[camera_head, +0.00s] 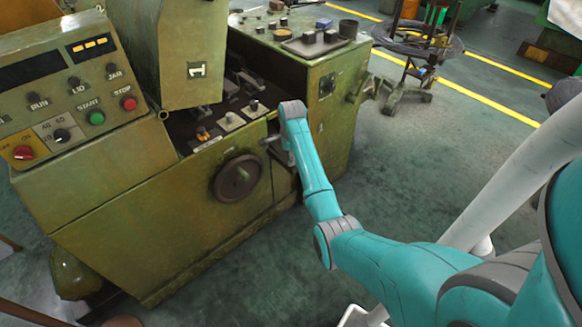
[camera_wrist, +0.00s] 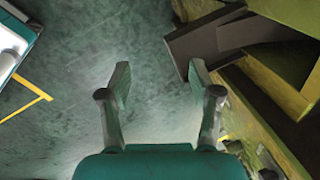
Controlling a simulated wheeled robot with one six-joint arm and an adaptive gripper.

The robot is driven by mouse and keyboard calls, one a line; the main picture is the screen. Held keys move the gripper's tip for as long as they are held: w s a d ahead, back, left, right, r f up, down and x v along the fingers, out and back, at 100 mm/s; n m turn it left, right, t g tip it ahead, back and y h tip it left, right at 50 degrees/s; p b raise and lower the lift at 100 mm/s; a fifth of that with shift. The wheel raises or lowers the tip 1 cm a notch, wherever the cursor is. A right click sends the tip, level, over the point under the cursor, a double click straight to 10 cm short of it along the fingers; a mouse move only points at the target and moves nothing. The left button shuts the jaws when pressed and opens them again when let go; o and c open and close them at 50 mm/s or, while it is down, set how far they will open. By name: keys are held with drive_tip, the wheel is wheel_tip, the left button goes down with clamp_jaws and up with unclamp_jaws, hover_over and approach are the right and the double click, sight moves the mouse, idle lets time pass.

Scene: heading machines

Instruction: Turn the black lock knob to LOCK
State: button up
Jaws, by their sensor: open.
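Small black knobs stand on two pale plates on the machine's inner ledge, a left one (camera_head: 229,117) and a right one (camera_head: 253,105). No LOCK lettering is legible, so I cannot tell which is the lock knob or how it is turned. My gripper (camera_wrist: 158,75) is open in the wrist view, with nothing between its fingers. The wrist view shows floor beyond the fingers and dark machine parts near the right finger.
The green machine (camera_head: 130,210) carries a handwheel (camera_head: 237,178) on its front. A control panel (camera_head: 70,90) with START and STOP buttons and a dial knob (camera_head: 61,135) is at left. A wire-coil stand (camera_head: 408,60) is behind.

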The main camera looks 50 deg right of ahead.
drive_tip(key=shift+s+a+f+n+t, duration=0.15)
drive_tip(key=shift+s+a+f+n, duration=0.15)
drive_tip(key=shift+a+f, duration=0.4)
drive_tip(key=shift+s+a+f+n+t, duration=0.2)
drive_tip(key=shift+s+a+f, duration=0.1)
drive_tip(key=shift+a+f, duration=0.35)
drive_tip(key=shift+d, duration=0.1)
drive_tip(key=s+a+f+n+t+h, duration=0.1)
drive_tip(key=s+a+f+n+t, duration=0.35)
drive_tip(key=a+f, duration=0.85)
drive_tip(key=s+a+n, duration=0.6)
drive_tip(key=s+a, duration=0.5)
drive_tip(key=a, duration=0.2)
drive_tip(key=s+a+r+n+t, duration=0.25)
drive_tip(key=s+a+r, duration=0.25)
drive_tip(key=s, duration=0.3)
drive_tip(key=s+a+r+n+t, duration=0.2)
drive_tip(key=s+a+r+n, duration=0.3)
drive_tip(key=s, duration=0.3)
drive_tip(key=s+a+r+n+t+y, duration=0.1)
drive_tip(key=s+a+r+n, duration=0.1)
drive_tip(key=s+r, duration=0.3)
drive_tip(key=s+a+r+n+t+y, duration=0.1)
drive_tip(key=s+r, duration=0.5)
drive_tip(key=r, duration=0.7)
drive_tip(key=a+n+t, duration=0.1)
drive_tip(key=a+n, duration=0.1)
drive_tip(key=shift+r+n, duration=0.25)
drive_tip(key=shift+n, duration=0.05)
